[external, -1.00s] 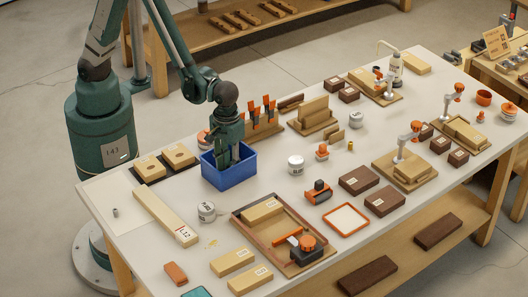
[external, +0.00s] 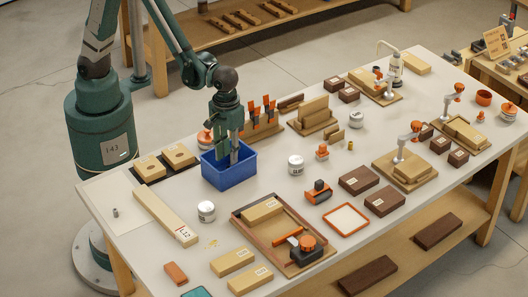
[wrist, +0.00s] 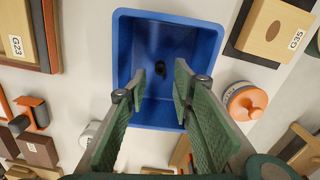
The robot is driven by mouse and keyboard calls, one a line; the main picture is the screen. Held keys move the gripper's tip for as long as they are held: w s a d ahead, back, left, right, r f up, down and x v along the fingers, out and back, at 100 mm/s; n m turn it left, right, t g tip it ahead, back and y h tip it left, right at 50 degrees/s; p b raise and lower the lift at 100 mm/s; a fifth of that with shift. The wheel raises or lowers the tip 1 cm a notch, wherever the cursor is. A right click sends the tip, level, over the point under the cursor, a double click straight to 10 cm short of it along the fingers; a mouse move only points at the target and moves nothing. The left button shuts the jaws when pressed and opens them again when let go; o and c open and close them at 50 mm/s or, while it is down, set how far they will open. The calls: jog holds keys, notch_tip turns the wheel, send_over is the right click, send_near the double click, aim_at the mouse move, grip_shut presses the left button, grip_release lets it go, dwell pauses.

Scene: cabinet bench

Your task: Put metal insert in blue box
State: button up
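The blue box (external: 229,172) stands on the bench in front of my base, open side up. My gripper (external: 234,156) is over it, with its fingertips at or just inside the rim. In the wrist view, the two fingers of my gripper (wrist: 167,80) are well apart with nothing between them. A small dark round piece (wrist: 158,70) lies on the floor of the blue box (wrist: 205,60); it may be the metal insert, but its material is unclear. A small grey cylinder (external: 115,213) stands at the bench's left end.
Wooden blocks (external: 179,155) stand left of the box, and a red-orange knobbed part (external: 205,138) sits behind it. A framed wooden tray (external: 262,226) lies at the front.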

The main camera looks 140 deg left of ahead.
notch_tip(320, 180, up, 7)
jog(key=shift+f+p, duration=0.15)
jog(key=shift+p, duration=0.3)
dwell(0.6)
jog(key=s+d+r+m+t, duration=0.35)
jog(key=d+r+m, duration=0.55)
jog(key=d+r, duration=0.4)
jog(key=s+d+r+m+t, duration=0.3)
jog(key=s+d+r+m, duration=0.3)
jog(key=s+d+m, duration=0.4)
jog(key=shift+s+d+r+m+t, duration=0.35)
jog(key=shift+d+m, duration=0.25)
jog(key=shift+d, duration=0.4)
dwell(3.3)
